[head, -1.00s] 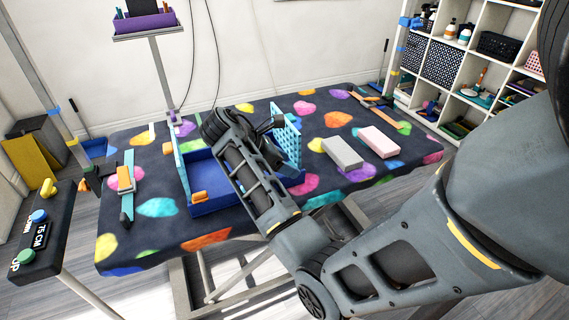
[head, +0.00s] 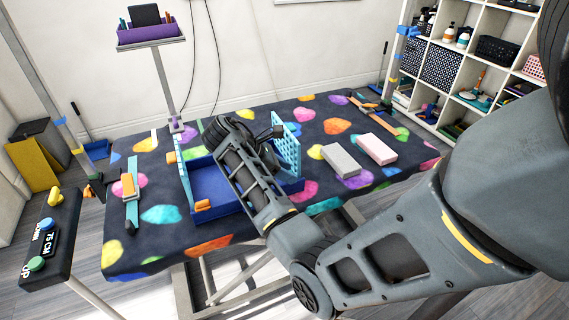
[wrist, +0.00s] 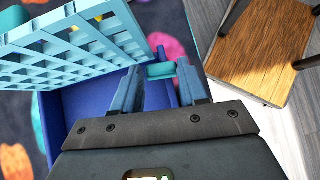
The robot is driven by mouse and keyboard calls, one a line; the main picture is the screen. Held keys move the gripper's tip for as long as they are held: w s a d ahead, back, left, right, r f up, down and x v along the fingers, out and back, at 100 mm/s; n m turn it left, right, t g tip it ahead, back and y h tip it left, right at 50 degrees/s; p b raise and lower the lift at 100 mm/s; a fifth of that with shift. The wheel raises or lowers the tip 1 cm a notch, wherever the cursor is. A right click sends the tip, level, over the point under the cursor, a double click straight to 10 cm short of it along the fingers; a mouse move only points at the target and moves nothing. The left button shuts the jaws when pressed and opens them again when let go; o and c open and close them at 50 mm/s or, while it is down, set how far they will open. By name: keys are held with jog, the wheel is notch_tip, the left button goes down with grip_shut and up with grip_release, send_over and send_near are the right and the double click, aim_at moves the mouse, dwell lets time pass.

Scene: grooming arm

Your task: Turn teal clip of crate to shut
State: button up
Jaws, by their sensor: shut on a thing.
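The blue crate (head: 215,185) stands on the spotted table. Its light-blue lattice panel (head: 288,140) stands up on the right side and fills the upper left of the wrist view (wrist: 75,45). The teal clip (wrist: 160,71) sits at the crate's blue edge, beside the panel. My gripper (wrist: 160,78) is shut on the teal clip, with one finger on each side of it. In the head view my arm hides the gripper's fingers, the clip and part of the crate. An orange clip (head: 203,205) is at the crate's front left.
Grey (head: 341,159) and pink (head: 376,148) blocks lie on the table (head: 235,232) right of the crate. A teal strip with an orange piece (head: 130,190) lies to the left. A post with a purple tray (head: 150,30) stands behind. A wooden stool (wrist: 260,55) is beside the table.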

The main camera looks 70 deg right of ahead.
jog(key=shift+d+r+m+g+y+p, duration=0.1)
jog(key=shift+r+m+g+y+p, duration=0.25)
jog(key=shift+m+p, duration=0.4)
jog(key=shift+f+y+p, duration=0.25)
jog(key=shift+f+p, duration=0.1)
jog(key=shift+p, duration=0.05)
jog(key=o, duration=1)
jog(key=shift+w, duration=0.1)
jog(key=p+v, duration=0.3)
jog(key=v, duration=0.4)
jog(key=shift+w+r, duration=0.2)
jog(key=shift+r, duration=0.05)
jog(key=shift+c, duration=0.2)
